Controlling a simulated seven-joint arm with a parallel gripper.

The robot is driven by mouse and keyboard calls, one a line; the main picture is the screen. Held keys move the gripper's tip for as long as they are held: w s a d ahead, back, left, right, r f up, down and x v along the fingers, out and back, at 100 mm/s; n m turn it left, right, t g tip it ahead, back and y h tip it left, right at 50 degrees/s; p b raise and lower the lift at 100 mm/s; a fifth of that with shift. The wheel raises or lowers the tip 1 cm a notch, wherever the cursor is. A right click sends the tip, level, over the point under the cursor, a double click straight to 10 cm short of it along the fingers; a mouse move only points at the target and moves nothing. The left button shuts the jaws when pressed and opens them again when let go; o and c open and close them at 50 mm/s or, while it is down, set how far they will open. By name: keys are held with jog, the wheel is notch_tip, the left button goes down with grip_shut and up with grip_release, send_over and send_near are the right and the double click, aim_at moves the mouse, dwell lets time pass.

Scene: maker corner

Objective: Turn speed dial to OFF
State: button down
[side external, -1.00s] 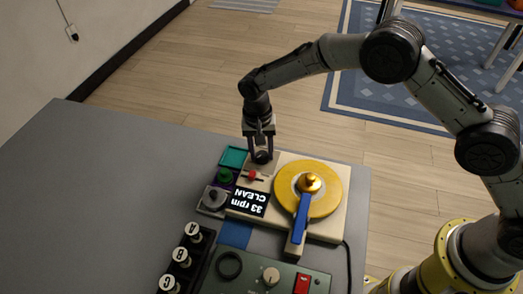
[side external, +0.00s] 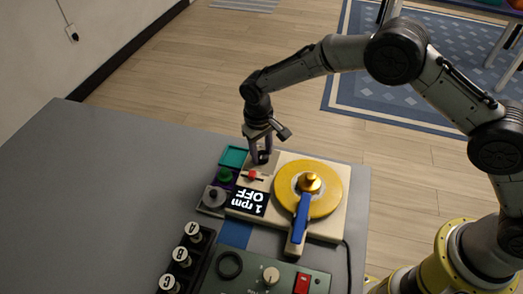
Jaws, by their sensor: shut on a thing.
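The cream turntable unit (side external: 329,225) stands on the grey table with a yellow platter (side external: 325,207), a gold-coloured centre piece (side external: 310,183) and a blue arm (side external: 301,218) across it. Its black display (side external: 247,202) appears upside down and reads "1 rpm OFF". The dark speed dial (side external: 263,157) is at the unit's far left corner, mostly hidden by the fingers. My gripper (side external: 261,157) points down and is shut on the dial, its body twisted about the vertical. A red slider knob (side external: 252,175) sits just in front of the dial.
Teal (side external: 234,157), green (side external: 225,175) and grey (side external: 213,198) parts sit close along the unit's left side. A black rack (side external: 186,258) with lettered knobs and a green control box (side external: 265,273) with a red switch stand nearer. The table's left side is clear.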

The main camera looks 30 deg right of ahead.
dwell(0.5)
jog(key=shift+c, duration=1.9)
grip_release()
notch_tip(320, 180, up, 14)
jog(key=shift+a, duration=0.45)
jog(key=shift+f, duration=0.1)
